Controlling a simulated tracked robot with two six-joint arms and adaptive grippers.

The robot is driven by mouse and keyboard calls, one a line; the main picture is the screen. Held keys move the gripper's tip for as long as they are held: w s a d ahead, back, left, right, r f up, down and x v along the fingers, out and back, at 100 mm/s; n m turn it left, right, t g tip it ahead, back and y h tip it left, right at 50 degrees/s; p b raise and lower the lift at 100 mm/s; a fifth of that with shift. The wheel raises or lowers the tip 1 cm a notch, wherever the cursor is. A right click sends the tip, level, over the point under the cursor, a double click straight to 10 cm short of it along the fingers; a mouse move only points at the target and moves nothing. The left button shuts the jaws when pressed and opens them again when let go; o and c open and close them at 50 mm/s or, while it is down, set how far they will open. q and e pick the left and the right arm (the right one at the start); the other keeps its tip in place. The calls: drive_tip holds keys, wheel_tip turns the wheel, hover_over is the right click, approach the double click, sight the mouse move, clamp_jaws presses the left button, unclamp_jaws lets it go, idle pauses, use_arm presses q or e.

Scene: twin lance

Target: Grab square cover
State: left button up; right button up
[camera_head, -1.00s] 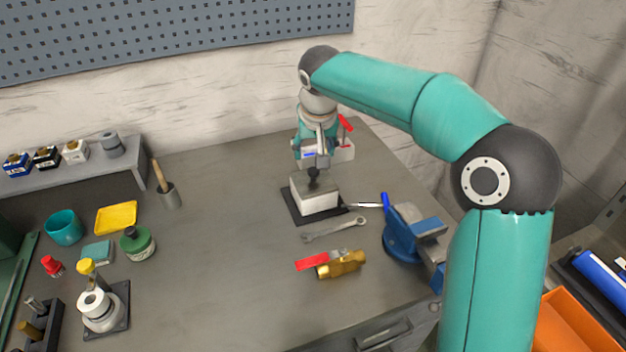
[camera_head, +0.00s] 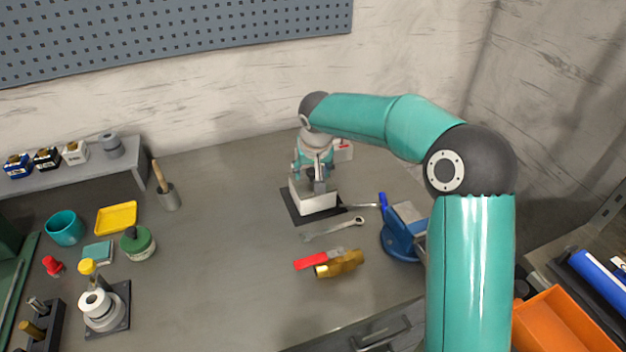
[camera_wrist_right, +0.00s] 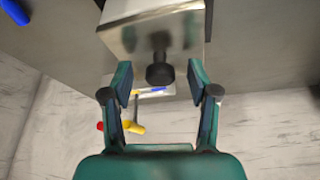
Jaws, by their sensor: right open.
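The square cover (camera_head: 314,203) is a pale, boxy metal block with a dark knob on top. It sits on a dark square mat (camera_head: 291,208) toward the back of the bench. It also shows at the top of the right wrist view (camera_wrist_right: 150,22), with its dark knob (camera_wrist_right: 160,72) facing the camera. My right gripper (camera_head: 317,181) is just above the cover. In the wrist view its two fingers (camera_wrist_right: 160,82) are open, one on each side of the knob, with visible gaps. The knob is mostly hidden by the gripper in the head view. My left gripper is out of view.
A wrench (camera_head: 332,229), a red-handled brass valve (camera_head: 340,263) and a blue vise (camera_head: 400,238) lie in front and to the right. A white box (camera_head: 343,151) stands behind the gripper.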

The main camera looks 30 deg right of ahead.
clamp_jaws()
drive_tip(key=shift+r, duration=0.2)
idle(0.3)
